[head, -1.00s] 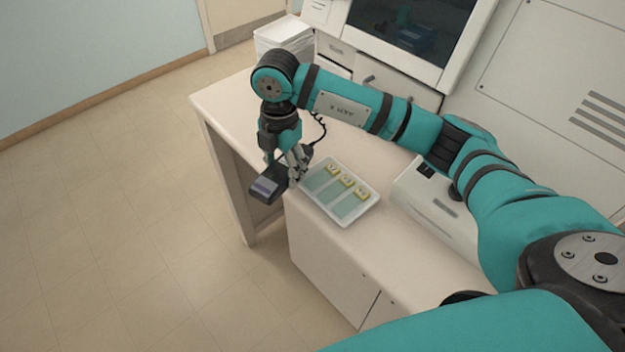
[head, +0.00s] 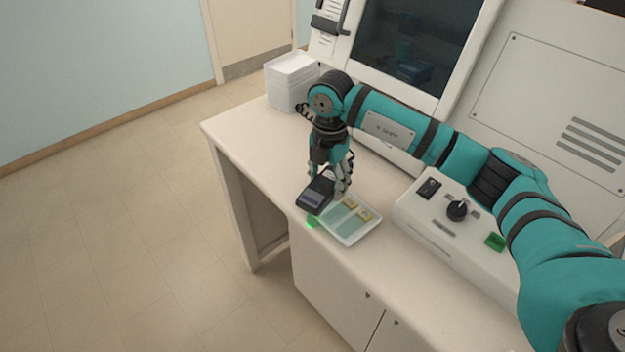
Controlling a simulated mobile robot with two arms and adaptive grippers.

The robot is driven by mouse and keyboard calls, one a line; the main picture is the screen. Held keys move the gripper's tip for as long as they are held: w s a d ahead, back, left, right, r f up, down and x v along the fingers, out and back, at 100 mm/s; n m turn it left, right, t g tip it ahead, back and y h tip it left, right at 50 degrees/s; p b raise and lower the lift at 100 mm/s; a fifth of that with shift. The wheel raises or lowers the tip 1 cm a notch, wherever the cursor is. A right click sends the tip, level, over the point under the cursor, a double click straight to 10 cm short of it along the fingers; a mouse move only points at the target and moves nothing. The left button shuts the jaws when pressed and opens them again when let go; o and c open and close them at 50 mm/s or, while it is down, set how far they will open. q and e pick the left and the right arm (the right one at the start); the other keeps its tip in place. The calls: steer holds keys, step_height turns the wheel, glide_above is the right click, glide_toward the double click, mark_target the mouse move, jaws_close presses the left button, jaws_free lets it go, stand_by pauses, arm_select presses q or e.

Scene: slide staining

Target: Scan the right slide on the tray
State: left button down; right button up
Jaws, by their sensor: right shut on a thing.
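My right gripper (head: 341,185) is shut on a dark handheld scanner (head: 315,196), held low over the left end of the white tray (head: 376,229). The tray lies on the bench with pale green slides bearing yellowish labels. The right slide (head: 351,228) is uncovered, its label at its far end, and a middle slide (head: 338,216) shows to its left. The scanner hides the tray's left part, including any slide there. A green glow (head: 312,221) shows below the scanner, at the tray's left edge. My left gripper is out of view.
A white device (head: 420,215) with a black knob (head: 457,210) and a green button (head: 495,242) stands right of the tray. A dark-screened machine (head: 415,45) stands behind. The bench's left part (head: 255,135) is clear.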

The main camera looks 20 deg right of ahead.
steer(key=s+d+r, duration=0.1)
steer(key=s+d, duration=0.2)
steer(key=d, duration=0.8)
steer(key=shift+d+r+p, duration=0.2)
steer(key=shift+r+p, duration=0.2)
steer(key=shift+r, duration=0.1)
step_height(320, 180, up, 3)
steer(key=shift+f+p, duration=0.1)
steer(key=shift+p, duration=0.9)
